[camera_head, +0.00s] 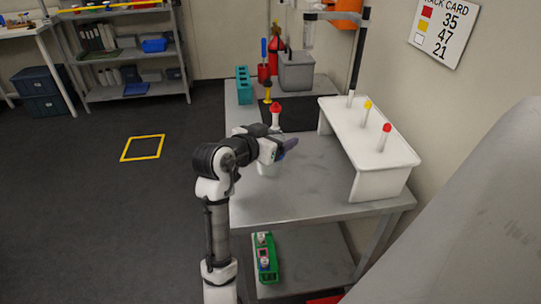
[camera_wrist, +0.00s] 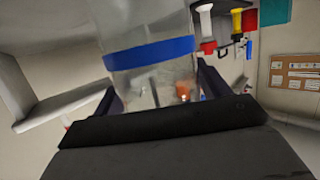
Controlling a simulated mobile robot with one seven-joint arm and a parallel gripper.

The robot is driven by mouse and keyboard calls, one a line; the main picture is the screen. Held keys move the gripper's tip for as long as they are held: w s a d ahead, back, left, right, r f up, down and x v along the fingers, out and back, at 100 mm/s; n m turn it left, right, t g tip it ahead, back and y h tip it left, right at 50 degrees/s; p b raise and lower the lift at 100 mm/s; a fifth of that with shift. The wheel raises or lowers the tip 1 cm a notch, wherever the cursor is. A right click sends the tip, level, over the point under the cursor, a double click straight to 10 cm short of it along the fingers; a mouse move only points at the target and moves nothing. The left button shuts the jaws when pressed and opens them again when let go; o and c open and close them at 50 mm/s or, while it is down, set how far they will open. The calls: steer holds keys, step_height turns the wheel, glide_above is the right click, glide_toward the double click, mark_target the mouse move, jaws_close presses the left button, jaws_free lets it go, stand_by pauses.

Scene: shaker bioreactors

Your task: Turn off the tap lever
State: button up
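I cannot make out a tap lever clearly in either view. A clear upright vessel (camera_head: 308,32) with a pale collar hangs on a stand at the back of the bench, above a grey box (camera_head: 296,74); any lever there is too small to tell. My gripper (camera_head: 283,148) is over the near left part of the metal bench (camera_head: 300,190). In the wrist view its two dark fingers (camera_wrist: 165,92) close on both sides of a clear vessel with a blue band (camera_wrist: 150,55). A pale, see-through shape shows just below my gripper in the head view.
A white raised stand (camera_head: 360,135) with red- and yellow-topped pieces fills the bench's right side. A red-topped piece (camera_head: 276,115), a yellow-topped piece (camera_head: 267,93) and a teal rack (camera_head: 244,85) stand farther back. A green tray (camera_head: 266,258) is on the lower shelf.

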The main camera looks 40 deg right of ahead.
steer(key=c, duration=1.1)
steer(key=shift+r, duration=0.15)
step_height(320, 180, up, 20)
steer(key=b, duration=0.1)
steer(key=shift+b, duration=0.4)
steer(key=shift+a, duration=0.1)
